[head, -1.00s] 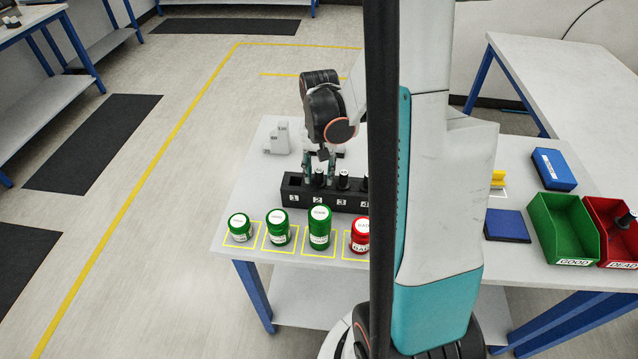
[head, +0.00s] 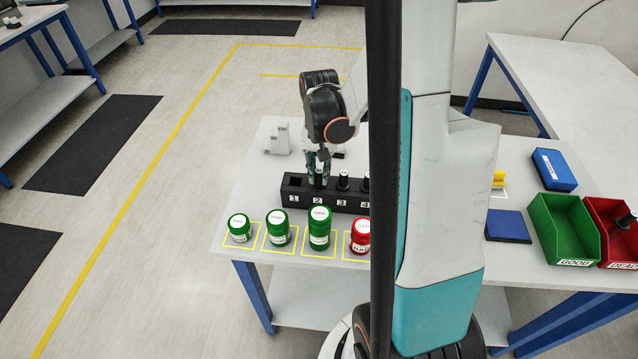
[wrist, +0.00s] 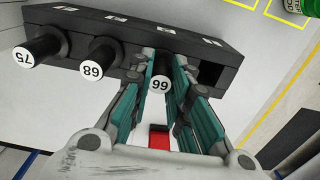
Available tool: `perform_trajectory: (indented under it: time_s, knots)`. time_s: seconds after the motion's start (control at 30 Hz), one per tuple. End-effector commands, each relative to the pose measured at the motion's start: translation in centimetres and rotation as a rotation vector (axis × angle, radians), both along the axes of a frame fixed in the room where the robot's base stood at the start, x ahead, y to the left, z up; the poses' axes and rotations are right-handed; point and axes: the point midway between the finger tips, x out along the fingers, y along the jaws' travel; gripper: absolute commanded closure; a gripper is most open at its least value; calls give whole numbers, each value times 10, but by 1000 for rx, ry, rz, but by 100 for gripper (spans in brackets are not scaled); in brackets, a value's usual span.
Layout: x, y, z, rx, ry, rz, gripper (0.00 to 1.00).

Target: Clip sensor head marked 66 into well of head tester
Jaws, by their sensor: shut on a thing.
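The sensor head marked 66 (wrist: 161,84) is a dark cylinder with a white round label, standing in slot 2 of the black numbered rack (head: 293,182). My gripper (head: 319,170) is over slot 2, its green-padded fingers shut on this head from both sides. The wrist view shows the fingers (wrist: 162,88) around it, with the label between them. The head is still in the rack. I cannot clearly identify the head tester or its well; white devices stand behind the rack, partly hidden by my arm.
Heads marked 68 (wrist: 97,71) and 75 (wrist: 33,55) stand in neighbouring slots; slot 1 (wrist: 210,72) is empty. Green jars (head: 279,234) and a red jar (head: 360,240) line the front edge. Green (head: 566,262) and red (head: 597,208) bins stand right.

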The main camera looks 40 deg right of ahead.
Motion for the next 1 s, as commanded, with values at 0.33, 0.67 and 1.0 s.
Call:
perform_trajectory:
  time_s: [0.33, 0.67, 1.0]
  knots:
    - [0, 0, 4, 0, 0, 0, 100]
    - [0, 0, 8, 0, 0, 0, 100]
    - [0, 0, 13, 0, 0, 0, 100]
